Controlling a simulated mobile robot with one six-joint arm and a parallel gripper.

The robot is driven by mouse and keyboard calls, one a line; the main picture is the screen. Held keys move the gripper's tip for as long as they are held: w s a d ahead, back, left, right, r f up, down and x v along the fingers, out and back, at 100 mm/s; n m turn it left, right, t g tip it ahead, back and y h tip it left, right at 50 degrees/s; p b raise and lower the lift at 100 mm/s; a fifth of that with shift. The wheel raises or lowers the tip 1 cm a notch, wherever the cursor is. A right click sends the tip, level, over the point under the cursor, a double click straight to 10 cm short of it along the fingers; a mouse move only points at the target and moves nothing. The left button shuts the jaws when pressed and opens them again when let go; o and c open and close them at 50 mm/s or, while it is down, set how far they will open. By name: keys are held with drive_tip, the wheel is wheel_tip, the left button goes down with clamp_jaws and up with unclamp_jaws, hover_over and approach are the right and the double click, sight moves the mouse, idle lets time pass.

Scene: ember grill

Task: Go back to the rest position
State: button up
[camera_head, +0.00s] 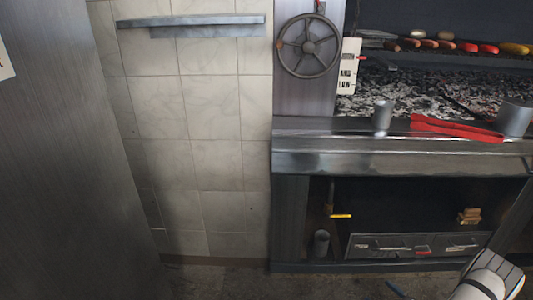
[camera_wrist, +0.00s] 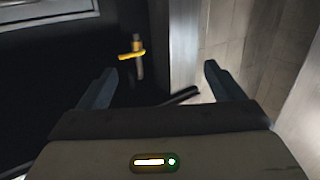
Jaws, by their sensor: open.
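My gripper (camera_wrist: 157,82) shows in the wrist view with its two fingers spread wide apart and nothing between them that I can see it holding. Beyond the fingers is the dark space under the grill, with a yellow-and-dark tool (camera_wrist: 133,54) hanging there. The same tool (camera_head: 340,215) shows in the head view at the left of the lower opening. In the head view, part of my white arm is at the bottom right; the gripper's fingers are not visible there.
The grill counter (camera_head: 400,160) carries red tongs (camera_head: 455,129) and metal cups (camera_head: 382,117). Food lies on the grate (camera_head: 440,58) above the coals. A handwheel (camera_head: 309,46) is left of it. Drawers (camera_head: 415,246) and a wooden block (camera_head: 469,216) are below. A grey panel (camera_head: 60,170) stands left.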

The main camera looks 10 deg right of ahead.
drive_tip(key=w+d+r+g+h+p, duration=0.1)
drive_tip(key=w+r+g+h+p, duration=0.15)
drive_tip(key=w+r, duration=0.6)
drive_tip(key=w+d+r+g+h+p, duration=0.15)
drive_tip(key=w+r+p, duration=0.3)
drive_tip(key=r, duration=0.65)
drive_tip(key=w+a+r+g+h+p, duration=0.1)
drive_tip(key=a+r+h+p, duration=0.15)
drive_tip(key=r, duration=0.45)
drive_tip(key=w+a+r+m+g+h+p, duration=0.1)
drive_tip(key=a+r, duration=0.2)
drive_tip(key=r, duration=0.4)
drive_tip(key=w+a+r+g+h+p, duration=0.1)
drive_tip(key=w+a+r+p, duration=0.1)
drive_tip(key=r, duration=0.5)
drive_tip(key=s+a+r+m+g+p, duration=0.3)
drive_tip(key=s+a+r+p, duration=0.45)
drive_tip(key=a+r, duration=0.8)
drive_tip(key=s+a+r+g+y+p, duration=0.1)
drive_tip(key=s+a+r+p, duration=0.1)
drive_tip(key=s+a+r, duration=0.2)
drive_tip(key=s+a+r+g+y+p, duration=0.1)
drive_tip(key=s+a+r, duration=0.4)
drive_tip(key=s+a, duration=0.6)
drive_tip(key=s+g, duration=0.1)
drive_tip(key=s, duration=0.4)
drive_tip(key=shift+g+y+p, duration=0.3)
drive_tip(key=shift+y+p, duration=0.05)
drive_tip(key=shift+p, duration=0.05)
